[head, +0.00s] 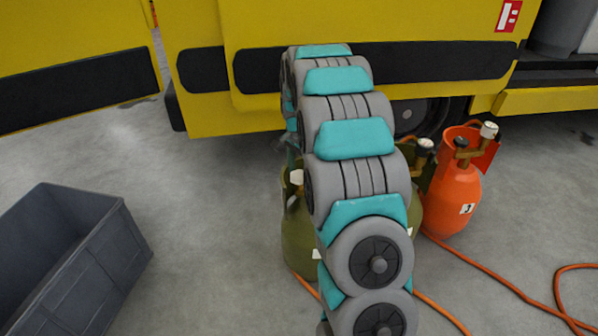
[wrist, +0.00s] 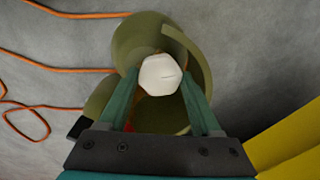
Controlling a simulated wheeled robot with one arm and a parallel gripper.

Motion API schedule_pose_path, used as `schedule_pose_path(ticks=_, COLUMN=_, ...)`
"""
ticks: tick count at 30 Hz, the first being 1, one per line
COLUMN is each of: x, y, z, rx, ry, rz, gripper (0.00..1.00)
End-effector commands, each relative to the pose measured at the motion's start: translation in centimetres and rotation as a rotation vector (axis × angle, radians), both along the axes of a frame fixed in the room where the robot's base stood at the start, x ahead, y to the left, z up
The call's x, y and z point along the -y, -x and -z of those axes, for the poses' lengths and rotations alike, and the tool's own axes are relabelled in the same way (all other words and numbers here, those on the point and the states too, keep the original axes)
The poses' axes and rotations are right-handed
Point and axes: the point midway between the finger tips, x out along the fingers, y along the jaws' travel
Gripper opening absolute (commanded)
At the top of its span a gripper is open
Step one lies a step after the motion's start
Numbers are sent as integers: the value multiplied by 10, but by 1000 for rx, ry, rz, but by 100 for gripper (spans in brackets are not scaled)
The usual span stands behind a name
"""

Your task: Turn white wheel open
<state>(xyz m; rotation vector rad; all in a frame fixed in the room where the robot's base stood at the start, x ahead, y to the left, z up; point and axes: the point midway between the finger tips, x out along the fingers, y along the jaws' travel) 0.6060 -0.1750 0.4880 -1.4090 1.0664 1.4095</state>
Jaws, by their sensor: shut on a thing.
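The white wheel (wrist: 161,75) sits at the top of an olive-green gas cylinder (wrist: 185,35), inside its raised collar. In the wrist view my gripper (wrist: 160,80) has one teal finger on each side of the wheel and is shut on it. The wheel looks like a rounded, many-sided knob; how far it is turned cannot be told. In the head view the olive cylinder (head: 296,245) stands on the floor, mostly hidden behind my arm. My fingers' grip on the wheel is not clear in that view.
An orange cylinder (head: 458,195) with a pale knob stands to the right. An orange hose (head: 485,268) runs over the floor. A yellow vehicle (head: 380,22) stands close behind. A grey crate (head: 72,255) is at the left, with bare floor between it and the olive cylinder.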

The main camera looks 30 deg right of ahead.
Motion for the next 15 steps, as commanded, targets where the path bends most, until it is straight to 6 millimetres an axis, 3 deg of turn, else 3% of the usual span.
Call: schedule_pose_path(ticks=15, x=0, y=-1, z=0, rx=2, ry=0, rz=-489, gripper=9)
